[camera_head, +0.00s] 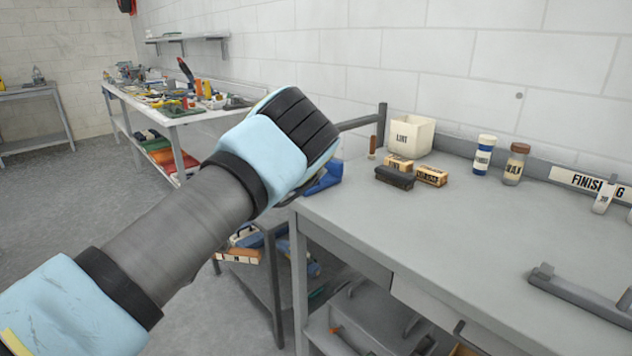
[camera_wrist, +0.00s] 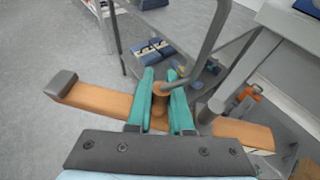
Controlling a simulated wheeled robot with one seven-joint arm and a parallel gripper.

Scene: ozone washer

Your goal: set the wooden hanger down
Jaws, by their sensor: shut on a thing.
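The wooden hanger (camera_wrist: 102,97) shows in the wrist view as an orange-brown bar running across the picture, with a dark grey cap at its left end. My gripper (camera_wrist: 162,88) has its two teal fingers closed on the hanger's middle, around a short wooden neck. The bar's right part (camera_wrist: 242,133) passes behind the right finger. The hanger is held above a grey cart and the floor; whether it touches anything below is unclear.
On the bench stand a white LINT bin (camera_head: 411,134), small boxes (camera_head: 432,176), a dark brush (camera_head: 394,178) and two jars (camera_head: 515,164). A grey handle (camera_head: 580,295) lies at front right. A low cart (camera_head: 262,262) is below my wrist. The bench's middle is clear.

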